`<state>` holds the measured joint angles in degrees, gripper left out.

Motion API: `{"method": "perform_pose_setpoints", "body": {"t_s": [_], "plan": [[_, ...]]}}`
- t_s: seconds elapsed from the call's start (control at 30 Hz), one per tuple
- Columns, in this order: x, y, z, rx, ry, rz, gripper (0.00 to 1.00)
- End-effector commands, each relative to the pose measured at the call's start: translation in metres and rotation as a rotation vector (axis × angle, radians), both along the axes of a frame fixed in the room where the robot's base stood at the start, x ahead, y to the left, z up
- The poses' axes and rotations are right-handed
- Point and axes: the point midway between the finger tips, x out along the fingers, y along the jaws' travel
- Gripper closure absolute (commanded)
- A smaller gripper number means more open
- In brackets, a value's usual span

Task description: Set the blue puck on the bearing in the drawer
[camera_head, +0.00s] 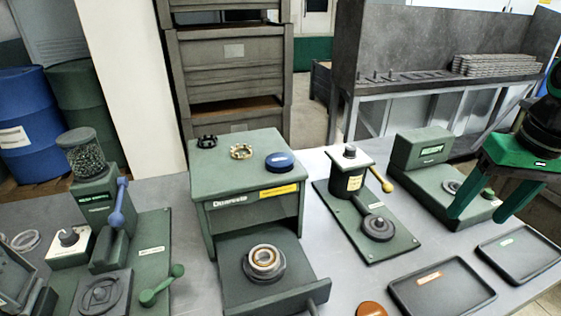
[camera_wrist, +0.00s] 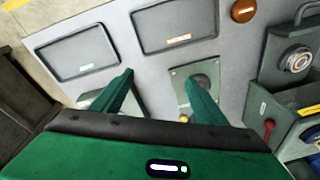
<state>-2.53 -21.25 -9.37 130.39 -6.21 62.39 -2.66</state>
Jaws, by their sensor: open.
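The blue puck (camera_head: 280,161) lies on the top of the green drawer box (camera_head: 245,210), at its right side. The drawer (camera_head: 238,283) is pulled out at the front. In it the bearing (camera_head: 264,258), a metal ring with a brownish inner ring, sits on a round dark seat; it also shows in the wrist view (camera_wrist: 298,60). My gripper (camera_head: 480,212) is green, open and empty. It is at the far right in the head view, above the right-hand machine and well apart from the puck.
A press with a yellow-knobbed lever (camera_head: 378,180) stands between the drawer box and my gripper. Two dark trays (camera_head: 440,290) lie at the front right, with an orange-brown disc (camera_head: 371,309) beside them. A blue-levered machine (camera_head: 115,215) stands left. Two rings (camera_head: 241,151) lie beside the puck.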

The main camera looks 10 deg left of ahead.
Motion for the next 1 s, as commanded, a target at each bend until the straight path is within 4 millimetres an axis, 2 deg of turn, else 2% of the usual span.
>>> {"method": "perform_pose_setpoints", "body": {"t_s": [0.03,0.1,0.17,0.2,0.3,0.43,0.53,0.67,1.0], "plan": [[0.024,0.034,0.018,0.007,-0.032,0.134,0.33],[0.048,0.081,0.042,0.020,-0.073,0.309,0.33],[0.062,0.124,0.063,0.031,-0.108,0.460,0.33],[0.067,0.153,0.075,0.039,-0.129,0.559,0.33],[0.071,0.219,0.104,0.056,-0.180,0.783,0.33],[0.063,0.285,0.130,0.073,-0.229,1.008,0.33],[0.055,0.315,0.143,0.080,-0.253,1.116,0.33],[0.049,0.334,0.146,0.085,-0.265,1.181,0.33],[0.054,0.351,0.106,0.086,-0.267,1.188,0.33]]}}
